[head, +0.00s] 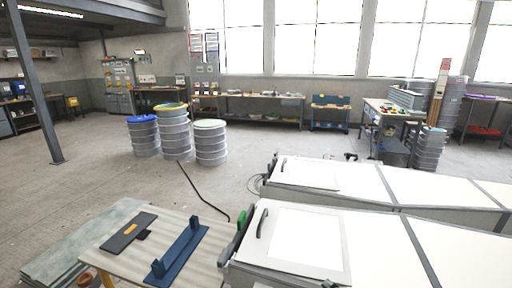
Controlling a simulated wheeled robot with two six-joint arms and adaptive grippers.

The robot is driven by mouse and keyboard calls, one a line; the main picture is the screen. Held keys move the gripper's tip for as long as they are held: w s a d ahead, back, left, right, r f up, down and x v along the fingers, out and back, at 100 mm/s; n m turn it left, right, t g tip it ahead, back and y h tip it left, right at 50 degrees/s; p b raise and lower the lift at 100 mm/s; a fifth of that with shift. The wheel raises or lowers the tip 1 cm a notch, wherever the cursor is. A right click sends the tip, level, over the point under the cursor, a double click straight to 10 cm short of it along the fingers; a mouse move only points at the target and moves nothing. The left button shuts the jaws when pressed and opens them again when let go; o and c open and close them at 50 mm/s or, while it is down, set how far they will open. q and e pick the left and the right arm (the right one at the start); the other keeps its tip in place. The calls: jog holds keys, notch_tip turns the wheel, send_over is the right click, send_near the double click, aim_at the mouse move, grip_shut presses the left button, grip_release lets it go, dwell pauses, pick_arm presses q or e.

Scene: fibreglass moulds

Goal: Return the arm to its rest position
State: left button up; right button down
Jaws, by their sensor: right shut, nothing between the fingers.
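Only a small dark tip at the bottom edge of the head view, right of centre, seems to be my right gripper (329,284). It is shut and empty, in front of the near white mould (440,255), with no object held. The rest of my right arm is out of view. My left gripper and left arm are not in view.
A bench (205,262) at the lower left holds a blue handled tool (178,252) and a dark flat tool (128,234). A second white mould (370,183) lies behind the near one. Several drums (176,135) stand on open floor.

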jog(key=s+a+f+n+g+h, duration=0.1)
jog(key=s+a+f+n+g, duration=0.1)
jog(key=a+f+n+g, duration=0.25)
jog(key=s+d+f+n+g+h, duration=0.3)
jog(key=s+d+f+h, duration=0.1)
jog(key=s, duration=0.2)
jog(key=s+d+f+n+g+h, duration=0.2)
jog(key=s+d+f+h, duration=0.15)
jog(key=s, duration=0.25)
jog(key=s+d+f+g, duration=0.1)
jog(key=s+d+f, duration=0.1)
jog(key=f, duration=1.2)
jog(key=s+d+f+g, duration=0.1)
jog(key=f, duration=1.2)
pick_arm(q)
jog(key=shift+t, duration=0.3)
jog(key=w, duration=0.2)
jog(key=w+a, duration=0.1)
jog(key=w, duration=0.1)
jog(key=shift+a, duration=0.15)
pick_arm(e)
jog(key=s+d+f, duration=0.1)
jog(key=s+f, duration=1.4)
jog(key=s, duration=0.3)
jog(key=shift+s+d+f+g, duration=0.2)
jog(key=shift+s+f+g, duration=0.05)
jog(key=shift+f+g, duration=0.1)
